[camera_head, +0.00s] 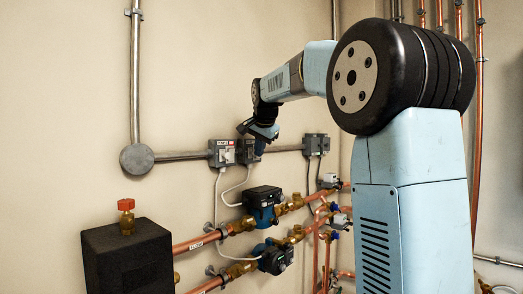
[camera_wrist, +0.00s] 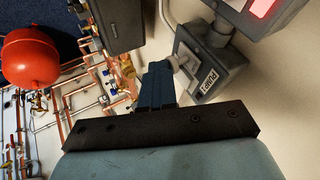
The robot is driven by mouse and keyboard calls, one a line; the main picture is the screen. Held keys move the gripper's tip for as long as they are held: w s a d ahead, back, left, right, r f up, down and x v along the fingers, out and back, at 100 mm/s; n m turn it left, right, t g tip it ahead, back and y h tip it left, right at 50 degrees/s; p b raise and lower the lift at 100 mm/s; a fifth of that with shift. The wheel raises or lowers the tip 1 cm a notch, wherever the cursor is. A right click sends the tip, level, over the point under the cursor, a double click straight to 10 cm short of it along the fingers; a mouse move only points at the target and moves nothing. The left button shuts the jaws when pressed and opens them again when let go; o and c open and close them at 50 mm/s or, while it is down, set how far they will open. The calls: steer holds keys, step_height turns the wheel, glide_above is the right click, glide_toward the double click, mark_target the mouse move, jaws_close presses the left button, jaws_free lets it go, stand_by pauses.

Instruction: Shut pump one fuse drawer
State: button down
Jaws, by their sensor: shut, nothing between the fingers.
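A grey box lettered "PUMP 1" (camera_wrist: 212,58) sits on the wall at the upper right of the wrist view. Its pale lettered front (camera_wrist: 208,84) looks like the fuse drawer; how far it stands out I cannot tell. In the head view a grey wall box (camera_head: 244,153) is partly hidden behind my gripper (camera_head: 260,147). In the wrist view my gripper (camera_wrist: 160,68) is shut and empty, its blue fingers together just left of the PUMP 1 box. Whether the fingertips touch the box is unclear.
A grey box with a red-lit face (camera_wrist: 262,8) is at the top right. Another box with a red label (camera_head: 222,152) stands left on the conduit, one (camera_head: 316,144) right. Pumps (camera_head: 263,203) and copper pipes (camera_head: 195,242) run below. A red vessel (camera_wrist: 29,59) shows left.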

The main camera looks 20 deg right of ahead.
steer(key=s+d+r, duration=0.1)
steer(key=s+r, duration=0.6)
steer(key=s, duration=0.2)
steer(key=shift+s+d+r, duration=0.2)
steer(key=shift+d+r, duration=0.05)
steer(key=shift+r, duration=0.05)
steer(key=s+a+f+n+g, duration=0.2)
steer(key=s+f+n, duration=0.8)
steer(key=s+f, duration=1.9)
steer(key=shift+s+a+f+y, duration=0.2)
steer(key=shift+s+a+y, duration=0.2)
steer(key=shift+s+a, duration=0.55)
steer(key=shift+s+d, duration=0.15)
